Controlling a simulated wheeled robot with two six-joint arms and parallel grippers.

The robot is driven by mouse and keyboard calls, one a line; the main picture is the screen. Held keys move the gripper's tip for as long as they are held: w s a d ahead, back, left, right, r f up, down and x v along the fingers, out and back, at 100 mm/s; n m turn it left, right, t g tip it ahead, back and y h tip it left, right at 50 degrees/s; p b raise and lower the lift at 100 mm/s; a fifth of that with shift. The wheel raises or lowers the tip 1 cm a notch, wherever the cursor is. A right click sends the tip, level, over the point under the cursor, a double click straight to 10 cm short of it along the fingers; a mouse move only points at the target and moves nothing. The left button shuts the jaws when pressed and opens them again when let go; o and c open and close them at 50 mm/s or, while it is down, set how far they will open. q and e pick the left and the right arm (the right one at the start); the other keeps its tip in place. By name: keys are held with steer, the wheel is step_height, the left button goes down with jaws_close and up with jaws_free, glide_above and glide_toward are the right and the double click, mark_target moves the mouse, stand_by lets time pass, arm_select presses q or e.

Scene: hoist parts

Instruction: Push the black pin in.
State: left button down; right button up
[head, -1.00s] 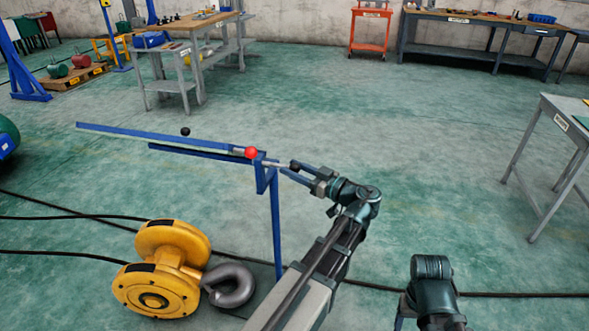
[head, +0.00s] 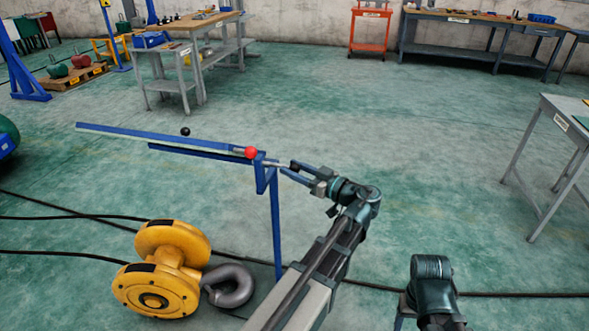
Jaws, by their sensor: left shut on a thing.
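A blue stand (head: 275,215) with long blue bars (head: 150,135) stands in front of me. A pin with a black knob (head: 295,165) and a thin metal shaft sticks out of the right side of the stand's top. My left gripper (head: 291,168) is shut on the black pin, its fingers around the knob. The shaft's inner end is hidden in the stand. A red knob (head: 251,153) sits at the near end of the upper bar. A second black knob (head: 185,131) shows behind that bar. My right gripper is out of view; only part of that arm shows.
A yellow hoist block (head: 165,268) with a grey hook (head: 230,285) is low at the left, beside the stand. Black cables cross the floor. A grey table (head: 565,120) stands at the right.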

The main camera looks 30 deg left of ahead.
mark_target(278, 166)
arm_select(q)
steer(key=shift+w+r, duration=0.1)
steer(key=shift+w, duration=0.15)
steer(key=a, duration=0.2)
steer(key=s+a, duration=0.1)
steer(key=a, duration=0.1)
steer(key=shift+s+a, duration=0.1)
steer(key=shift+a, duration=0.25)
steer(key=shift+d, duration=0.1)
steer(key=c, duration=0.8)
jaws_free()
steer(key=shift+c, duration=0.2)
steer(key=o, duration=0.3)
steer(key=shift+s, duration=0.1)
steer(key=d, duration=0.4)
steer(key=s+d, duration=0.1)
steer(key=d, duration=0.4)
steer(key=s+d, duration=0.1)
steer(key=d, duration=0.3)
steer(key=shift+d, duration=0.2)
